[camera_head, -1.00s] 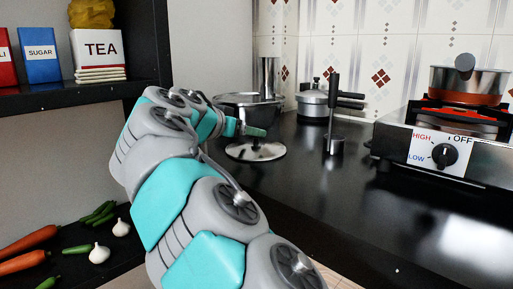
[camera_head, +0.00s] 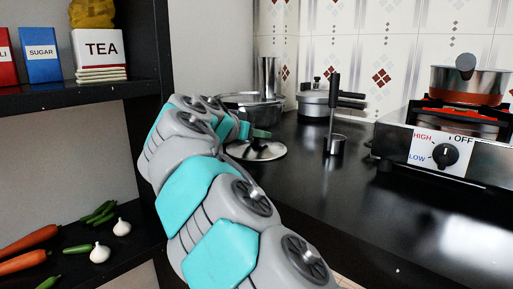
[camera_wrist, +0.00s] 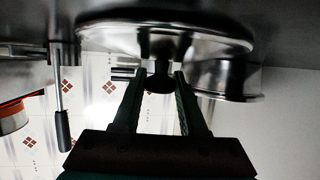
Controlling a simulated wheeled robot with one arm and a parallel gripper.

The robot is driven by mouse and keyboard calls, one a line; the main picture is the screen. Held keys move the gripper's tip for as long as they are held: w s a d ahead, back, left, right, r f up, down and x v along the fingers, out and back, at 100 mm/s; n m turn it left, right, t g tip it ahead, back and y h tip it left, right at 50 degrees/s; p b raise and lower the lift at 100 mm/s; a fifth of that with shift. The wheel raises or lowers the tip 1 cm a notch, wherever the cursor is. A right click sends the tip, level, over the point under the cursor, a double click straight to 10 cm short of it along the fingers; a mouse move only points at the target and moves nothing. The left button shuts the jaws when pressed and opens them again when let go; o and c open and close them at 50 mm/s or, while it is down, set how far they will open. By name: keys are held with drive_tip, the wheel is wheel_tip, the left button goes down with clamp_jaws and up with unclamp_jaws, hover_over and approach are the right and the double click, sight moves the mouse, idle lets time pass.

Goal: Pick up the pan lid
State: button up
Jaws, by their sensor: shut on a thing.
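The pan lid (camera_head: 270,152) is a round, shiny metal disc at the near left of the black counter. In the wrist view, which looks upside down, the lid (camera_wrist: 200,38) spans the top with its dark knob (camera_wrist: 160,84) pointing at me. My gripper (camera_wrist: 160,76) has its two dark fingers on either side of the knob and is shut on it. In the head view my gripper (camera_head: 262,134) is just above the lid, partly hidden by my arm. I cannot tell whether the lid is clear of the counter.
A metal pot (camera_head: 266,106) stands close behind the lid. A pressure cooker (camera_head: 313,103) and an upright black-handled utensil (camera_head: 334,115) stand to the right. The stove (camera_head: 400,135) with a pan (camera_head: 469,84) is far right. The front counter (camera_head: 320,195) is clear.

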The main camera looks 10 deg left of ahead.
clamp_jaws()
